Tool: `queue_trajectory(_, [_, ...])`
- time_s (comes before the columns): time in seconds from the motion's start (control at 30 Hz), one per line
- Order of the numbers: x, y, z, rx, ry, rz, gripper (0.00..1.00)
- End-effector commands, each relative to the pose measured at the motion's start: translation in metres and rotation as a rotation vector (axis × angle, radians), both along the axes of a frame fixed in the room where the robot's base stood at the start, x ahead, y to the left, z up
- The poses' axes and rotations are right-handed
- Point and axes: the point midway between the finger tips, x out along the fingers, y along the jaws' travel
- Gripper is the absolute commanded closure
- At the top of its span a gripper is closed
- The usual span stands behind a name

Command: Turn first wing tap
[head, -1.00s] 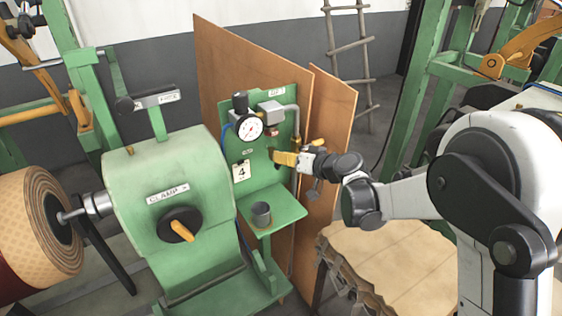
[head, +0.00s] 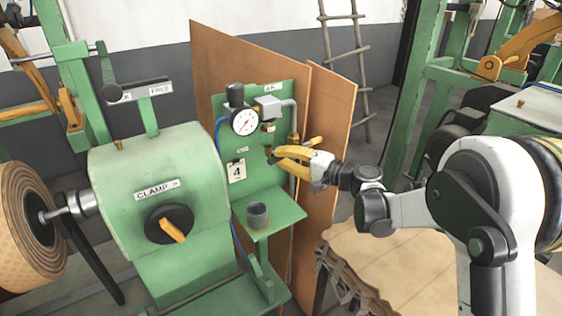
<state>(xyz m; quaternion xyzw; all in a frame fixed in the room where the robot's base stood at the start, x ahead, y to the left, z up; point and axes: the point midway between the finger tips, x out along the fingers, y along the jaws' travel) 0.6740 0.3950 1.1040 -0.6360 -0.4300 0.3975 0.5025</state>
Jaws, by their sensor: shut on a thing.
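The green panel (head: 222,110) stands at the centre with a white dial gauge (head: 244,121) near its top. A small brass tap (head: 268,151) sticks out of the panel below and right of the gauge. My gripper (head: 277,156) reaches in from the right, its yellow fingers pointing left at the panel. The fingertips are closed on the small tap and hide most of it. The tap's wings cannot be made out at this size.
A dark grey cup (head: 258,215) stands on the green shelf (head: 283,211) below my gripper. A tag marked 4 (head: 237,170) hangs on the panel. The green clamp machine (head: 115,165) fills the left. Brown boards (head: 330,110) stand behind the panel.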

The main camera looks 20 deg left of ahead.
Motion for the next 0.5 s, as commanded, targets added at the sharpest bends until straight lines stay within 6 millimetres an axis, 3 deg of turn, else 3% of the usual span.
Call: queue_trajectory(0.5, [-0.0001, 0.0003, -0.0031, 0.131, 0.154, 0.001, 1.00])
